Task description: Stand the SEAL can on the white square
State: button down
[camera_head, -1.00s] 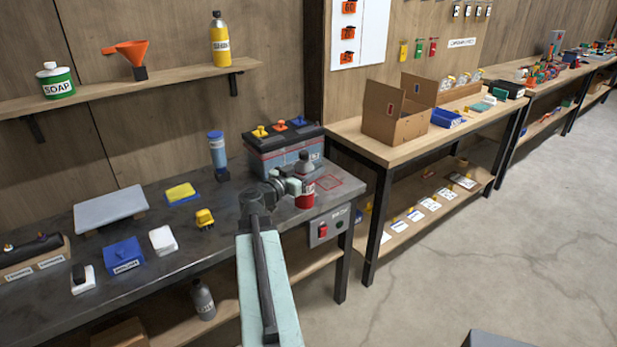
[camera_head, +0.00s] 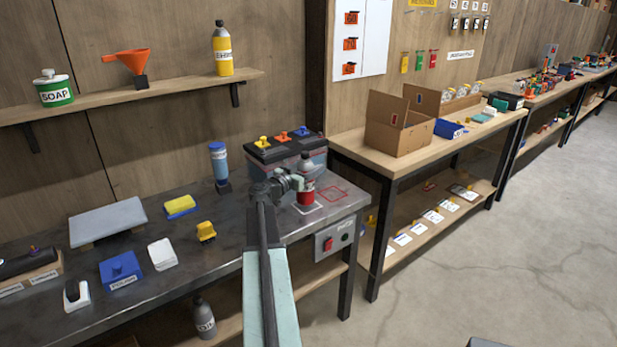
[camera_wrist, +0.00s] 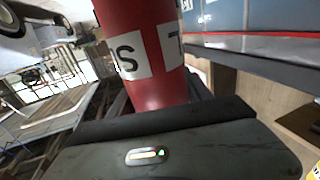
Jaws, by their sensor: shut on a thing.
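My gripper (camera_head: 296,184) is shut on a red can (camera_head: 306,196) with a grey top, over the right end of the dark workbench. The can looks upright. A white square outline (camera_head: 318,208) lies under the can; whether the can touches the bench I cannot tell. In the wrist view the red can (camera_wrist: 150,88) fills the upper middle, between the jaws. White label patches show letters like S and T; the whole word is cut off, so I cannot read SEAL on it.
A red square outline (camera_head: 333,193) lies just right of the can. A battery (camera_head: 284,158) stands close behind. A blue bottle (camera_head: 219,164) and a yellow block (camera_head: 206,231) stand to the left. A switch box (camera_head: 335,239) is on the bench's front edge.

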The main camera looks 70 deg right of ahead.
jog(key=shift+s+f, duration=0.25)
jog(key=shift+f, duration=0.6)
jog(key=shift+c, duration=2.3)
grip_release()
jog(key=shift+r, duration=0.2)
jog(key=v, duration=1.2)
